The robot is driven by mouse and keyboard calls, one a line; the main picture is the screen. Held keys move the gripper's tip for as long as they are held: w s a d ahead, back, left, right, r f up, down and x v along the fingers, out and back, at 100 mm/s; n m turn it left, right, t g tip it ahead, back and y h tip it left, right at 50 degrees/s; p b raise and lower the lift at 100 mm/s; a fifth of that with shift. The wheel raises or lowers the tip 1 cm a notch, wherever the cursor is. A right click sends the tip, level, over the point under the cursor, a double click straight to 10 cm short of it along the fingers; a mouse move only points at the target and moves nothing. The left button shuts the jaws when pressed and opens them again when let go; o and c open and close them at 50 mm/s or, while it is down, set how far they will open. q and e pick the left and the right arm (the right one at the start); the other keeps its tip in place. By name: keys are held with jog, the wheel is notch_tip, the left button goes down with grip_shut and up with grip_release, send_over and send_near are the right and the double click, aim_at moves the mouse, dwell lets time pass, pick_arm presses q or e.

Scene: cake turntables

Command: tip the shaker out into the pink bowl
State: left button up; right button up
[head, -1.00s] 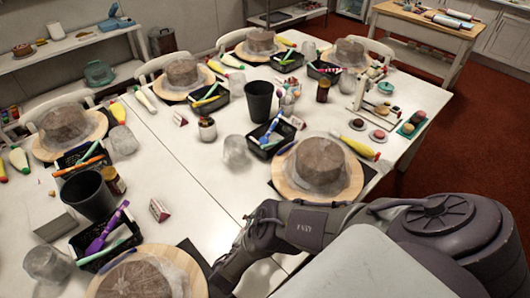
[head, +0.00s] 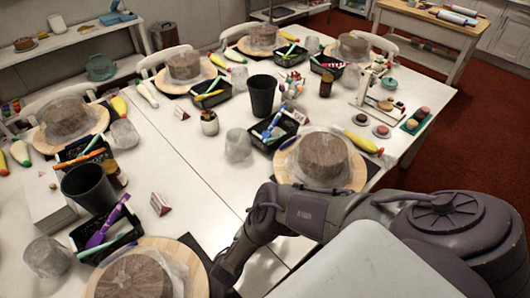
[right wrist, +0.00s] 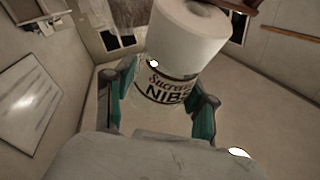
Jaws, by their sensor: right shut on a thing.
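In the right wrist view my right gripper (right wrist: 165,95) is shut on the shaker (right wrist: 188,38). Its teal-padded fingers press on both sides of the labelled lower part, which reads "NIBS". The shaker's wide white part points away from the wrist, to the top of the picture. I cannot tell how far it is tipped or whether anything leaves it. In the head view my right arm runs down past the bottom edge, so its gripper is hidden there. I cannot make out a pink bowl in either view. My left gripper is not in view.
The white table (head: 185,205) is crowded with wrapped cakes on round wooden boards (head: 352,175), black trays (head: 262,140), piping bags and a tall dark cup (head: 262,95). A folded card (head: 160,203) stands near the table's middle seam. Bare tabletop shows around it.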

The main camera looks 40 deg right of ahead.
jog(key=shift+a+f+b, duration=0.1)
jog(key=shift+f+b, duration=0.4)
jog(key=shift+b, duration=0.6)
jog(key=shift+r+p, duration=0.7)
jog(key=shift+p, duration=0.05)
jog(key=shift+f+b, duration=0.7)
jog(key=shift+b, duration=0.2)
jog(key=shift+r+p, duration=0.8)
jog(key=shift+p, duration=0.1)
jog(key=shift+f+b, duration=0.85)
jog(key=shift+b, duration=0.15)
jog(key=shift+r+p, duration=0.85)
jog(key=shift+p, duration=0.1)
jog(key=shift+f+b, duration=0.85)
jog(key=shift+b, duration=0.1)
jog(key=shift+r+p, duration=0.75)
jog(key=shift+p, duration=0.1)
jog(key=shift+f+b, duration=0.7)
jog(key=shift+b, duration=0.1)
jog(key=shift+r, duration=0.2)
